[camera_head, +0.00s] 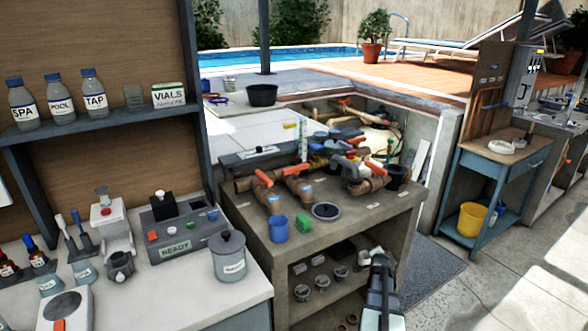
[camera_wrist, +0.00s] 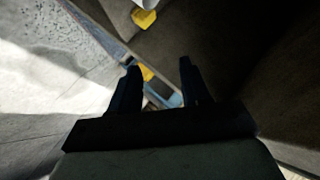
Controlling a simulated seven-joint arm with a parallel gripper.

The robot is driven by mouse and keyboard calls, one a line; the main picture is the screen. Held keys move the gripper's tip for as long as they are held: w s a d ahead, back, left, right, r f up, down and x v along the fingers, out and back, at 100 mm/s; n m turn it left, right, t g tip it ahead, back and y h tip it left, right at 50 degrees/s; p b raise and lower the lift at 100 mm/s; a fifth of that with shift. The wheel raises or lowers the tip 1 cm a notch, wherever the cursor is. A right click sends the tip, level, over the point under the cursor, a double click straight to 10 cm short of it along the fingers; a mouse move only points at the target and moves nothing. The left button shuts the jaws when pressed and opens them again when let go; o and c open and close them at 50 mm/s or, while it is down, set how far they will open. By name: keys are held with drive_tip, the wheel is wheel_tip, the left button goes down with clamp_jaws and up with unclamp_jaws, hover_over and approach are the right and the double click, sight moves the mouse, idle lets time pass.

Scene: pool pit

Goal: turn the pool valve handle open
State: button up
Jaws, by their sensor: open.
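Several orange-red valve handles sit on brown pipework on the stone bench (camera_head: 245,225) in the head view. One handle (camera_head: 263,178) is at the left of the pipes and another (camera_head: 372,167) is at the right. Small labels are too blurred to tell which valve is the pool valve. My gripper (camera_head: 378,256) is low in front of the bench's right side, below the bench top and apart from the handles. In the wrist view my gripper (camera_wrist: 160,70) shows two dark fingers spread apart with nothing between them. No valve handle can be made out in that view.
A blue cup (camera_head: 278,228), a green block (camera_head: 304,224) and a round dark lid (camera_head: 326,211) stand on the bench front. A counter with a grey canister (camera_head: 229,256) is at left. A blue cart (camera_head: 486,190) with a yellow bucket (camera_head: 471,219) stands right.

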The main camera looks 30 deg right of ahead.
drive_tip(key=s+d+r+m+h, duration=0.3)
drive_tip(key=s+d+r, duration=0.1)
drive_tip(key=d+r, duration=0.8)
wheel_tip(320, 180, up, 10)
drive_tip(key=w+a+t, duration=0.1)
drive_tip(key=a, duration=0.1)
drive_tip(key=w+a+r+n+y, duration=0.1)
drive_tip(key=w+a+r, duration=0.2)
drive_tip(key=a+r, duration=0.45)
drive_tip(key=w+a+r+g+y, duration=0.1)
drive_tip(key=w+a+r, duration=0.3)
drive_tip(key=a, duration=0.7)
drive_tip(key=w+a+r+n+y, duration=0.1)
drive_tip(key=w+a+r, duration=0.2)
drive_tip(key=a+r, duration=0.45)
drive_tip(key=n+g+y, duration=0.3)
drive_tip(key=g+y, duration=0.1)
drive_tip(key=g, duration=0.4)
approach(295, 166)
drive_tip(key=x, duration=0.8)
drive_tip(key=shift+s+d+f, duration=0.1)
drive_tip(key=shift+d+f, duration=0.05)
drive_tip(key=shift+f, duration=0.05)
clamp_jaws()
